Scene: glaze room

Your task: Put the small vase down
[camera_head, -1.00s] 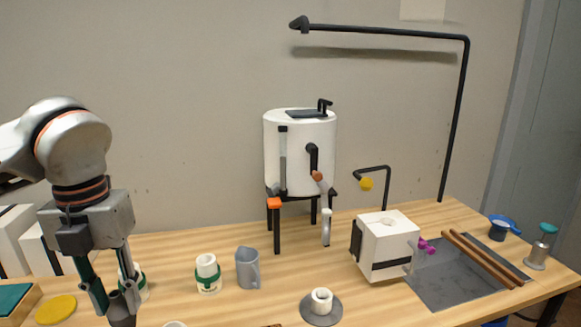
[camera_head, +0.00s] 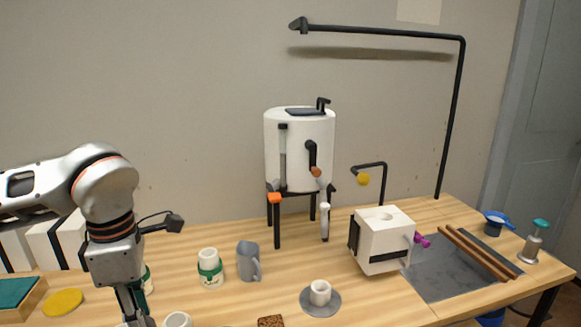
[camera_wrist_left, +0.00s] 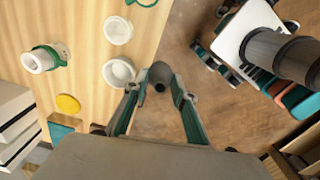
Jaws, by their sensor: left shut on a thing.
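The small vase (camera_wrist_left: 160,73) is dark grey and rounded, with a dark opening facing the left wrist camera. My left gripper (camera_wrist_left: 154,90) is shut on it, with one green-padded finger on each side. In the wrist view the vase overlaps the table's edge, with brown floor to its right; I cannot tell its height. In the head view my left gripper (camera_head: 134,312) is at the bottom left, its tips at the picture's edge, and the vase cannot be made out there. My right gripper is in neither view.
White round vessels (camera_wrist_left: 118,72) stand close left of the vase in the wrist view. A green-banded white jar (camera_head: 210,268), a grey jug (camera_head: 248,262) and a cup on a grey saucer (camera_head: 333,304) stand farther right. A yellow disc (camera_head: 62,302) lies at the left. Bare wood separates them.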

